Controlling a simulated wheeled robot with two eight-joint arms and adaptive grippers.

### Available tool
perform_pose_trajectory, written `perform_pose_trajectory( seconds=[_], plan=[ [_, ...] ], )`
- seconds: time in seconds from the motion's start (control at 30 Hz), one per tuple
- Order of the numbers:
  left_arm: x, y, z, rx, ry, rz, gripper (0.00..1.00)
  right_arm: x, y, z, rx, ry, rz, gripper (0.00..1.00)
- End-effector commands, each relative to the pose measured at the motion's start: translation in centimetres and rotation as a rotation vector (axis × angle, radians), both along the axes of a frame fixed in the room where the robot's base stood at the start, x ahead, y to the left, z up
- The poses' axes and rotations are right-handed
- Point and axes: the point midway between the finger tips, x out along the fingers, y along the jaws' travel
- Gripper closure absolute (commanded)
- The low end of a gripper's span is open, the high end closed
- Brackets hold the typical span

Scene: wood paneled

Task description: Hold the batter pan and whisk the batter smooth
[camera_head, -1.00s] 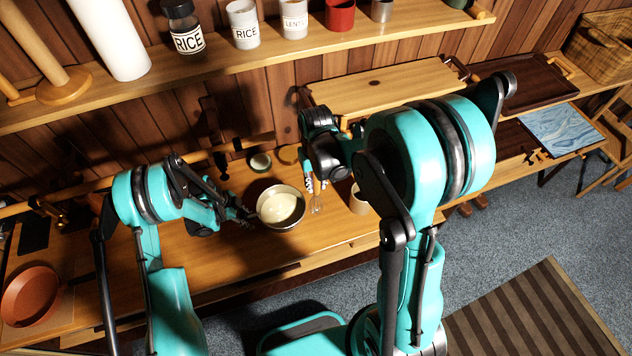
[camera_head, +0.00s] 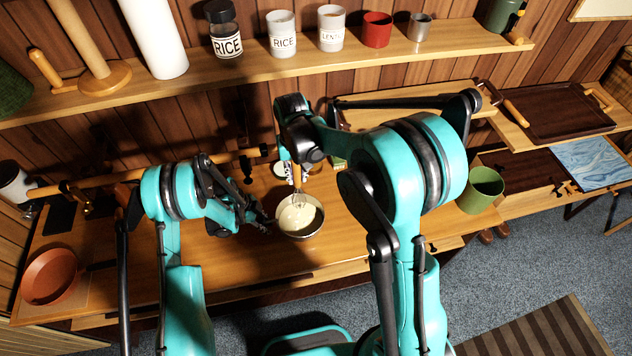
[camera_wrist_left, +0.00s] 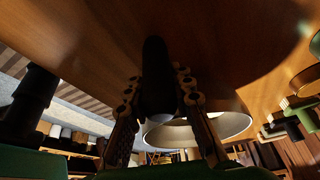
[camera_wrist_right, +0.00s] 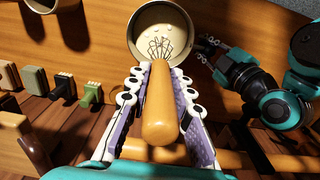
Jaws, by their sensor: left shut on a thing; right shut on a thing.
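The batter pan (camera_head: 313,228) stands on the wooden counter with pale batter (camera_head: 297,216) in it. My left gripper (camera_head: 262,218) is at the pan's left side, shut on its dark handle (camera_wrist_left: 157,80); the pan's rim (camera_wrist_left: 240,124) shows beyond the fingers in the left wrist view. My right gripper (camera_head: 297,177) is above the pan, shut on the whisk's wooden handle (camera_wrist_right: 159,105). The whisk's wire loops (camera_wrist_right: 160,46) point down over the batter in the right wrist view. I cannot tell how deep the wires reach.
A green cup (camera_head: 482,190) stands to the right, beyond my right arm. A terracotta dish (camera_head: 50,275) lies at the far left. A shelf with several jars (camera_head: 283,38) runs along the back wall. The counter in front of the pan (camera_head: 250,255) is clear.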

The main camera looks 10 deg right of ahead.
Motion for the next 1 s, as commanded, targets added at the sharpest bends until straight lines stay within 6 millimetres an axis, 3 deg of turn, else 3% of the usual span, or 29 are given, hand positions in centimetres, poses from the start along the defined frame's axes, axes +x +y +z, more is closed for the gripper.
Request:
perform_pose_trajectory(
  seconds=[0.27,1.0],
  plan=[
    [0.0,0.0,0.0,0.000,0.000,0.000,1.00,0.1,0.2,-2.0,0.000,0.000,0.000,1.00],
    [0.0,0.0,0.0,0.000,0.000,0.000,1.00,0.1,0.1,-9.8,0.000,0.000,0.000,1.00]
  ],
)
